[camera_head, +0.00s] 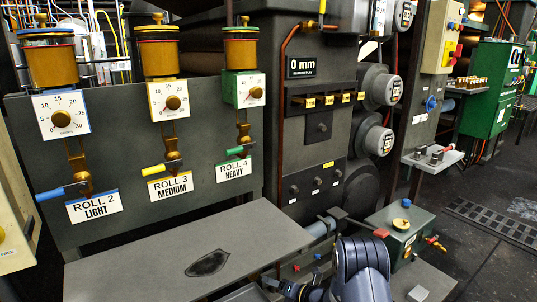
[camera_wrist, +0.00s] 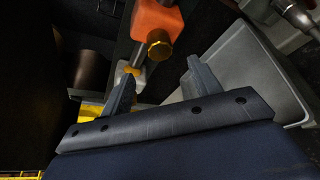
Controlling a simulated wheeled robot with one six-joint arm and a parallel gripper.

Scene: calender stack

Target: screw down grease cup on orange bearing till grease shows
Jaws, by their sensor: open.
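The orange bearing (camera_wrist: 155,18) is at the top middle of the wrist view, a block with a metal rod running through or beside it. A round brass grease cup (camera_wrist: 160,43) sits at its lower right corner. No grease is visible on it. My gripper (camera_wrist: 161,77) is open and empty. Its two grey fingers point toward the bearing and stand apart from the cup, which lies beyond and between the fingertips. In the head view my dark arm shows at the bottom middle. I cannot make out the orange bearing there.
A grey bin (camera_wrist: 270,75) stands close at the right of my fingers. A brown cylinder (camera_wrist: 92,68) and a yellow part (camera_wrist: 88,110) are on the left. In the head view, a grey panel with oilers (camera_head: 150,190) and a green box (camera_head: 402,228) flank my arm.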

